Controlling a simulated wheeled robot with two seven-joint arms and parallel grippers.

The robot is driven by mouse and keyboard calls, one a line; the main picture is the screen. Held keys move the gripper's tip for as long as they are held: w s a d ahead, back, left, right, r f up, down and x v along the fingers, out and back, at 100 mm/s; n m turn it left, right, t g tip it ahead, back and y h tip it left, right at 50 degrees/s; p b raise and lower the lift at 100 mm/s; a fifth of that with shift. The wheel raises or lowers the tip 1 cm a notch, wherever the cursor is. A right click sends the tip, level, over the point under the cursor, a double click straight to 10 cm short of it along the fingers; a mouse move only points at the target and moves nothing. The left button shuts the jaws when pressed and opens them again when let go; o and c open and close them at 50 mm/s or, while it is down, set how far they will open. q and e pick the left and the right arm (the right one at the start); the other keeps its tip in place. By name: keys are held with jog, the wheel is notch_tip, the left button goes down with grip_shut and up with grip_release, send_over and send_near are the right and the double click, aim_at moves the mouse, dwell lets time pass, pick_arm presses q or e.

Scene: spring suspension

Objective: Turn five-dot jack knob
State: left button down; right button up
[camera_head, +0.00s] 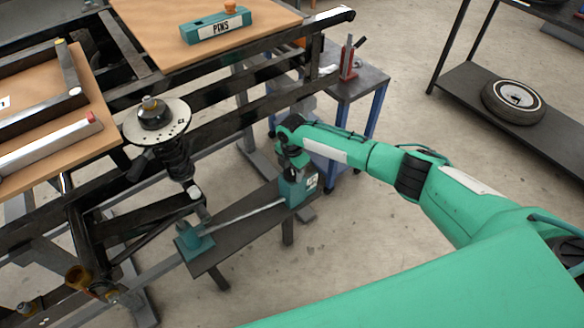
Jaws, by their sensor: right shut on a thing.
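A low dark bench (232,220) stands below the frame. A teal jack base (196,243) sits at its near left end, under the suspension arm. A grey rod (245,217) runs from it to a teal box (299,190) at the bench's right end. The box has a pale label on its side, too small to read its dots. My right gripper (293,166) points down onto the top of this box, shut on a knob that the gripper hides. My left gripper is out of view.
A spring strut with a round plate (157,121) stands left of the bench. A teal PINS holder (216,26) lies on a wooden board. A small cart (359,82) carries a red tool (348,58). A wheel (513,101) lies on a shelf at right.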

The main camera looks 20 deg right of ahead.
jog(key=m+p, duration=0.3)
jog(key=m, duration=0.3)
jog(key=shift+r, duration=0.15)
jog(key=m+p, duration=0.3)
jog(key=m, duration=0.3)
jog(key=shift+a+m, duration=0.1)
jog(key=shift+m, duration=0.3)
jog(key=shift+m+p, duration=0.6)
jog(key=shift+m, duration=0.3)
jog(key=m+p, duration=0.1)
jog(key=m, duration=0.1)
jog(key=shift+m, duration=0.4)
jog(key=m+p, duration=0.1)
jog(key=m, duration=0.2)
jog(key=m+p, duration=0.1)
jog(key=m, duration=0.5)
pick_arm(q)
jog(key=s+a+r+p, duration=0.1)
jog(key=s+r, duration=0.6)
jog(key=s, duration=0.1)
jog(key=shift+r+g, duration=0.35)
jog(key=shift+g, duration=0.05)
pick_arm(e)
jog(key=m, duration=0.4)
jog(key=shift+m, duration=0.4)
jog(key=shift+w, duration=0.1)
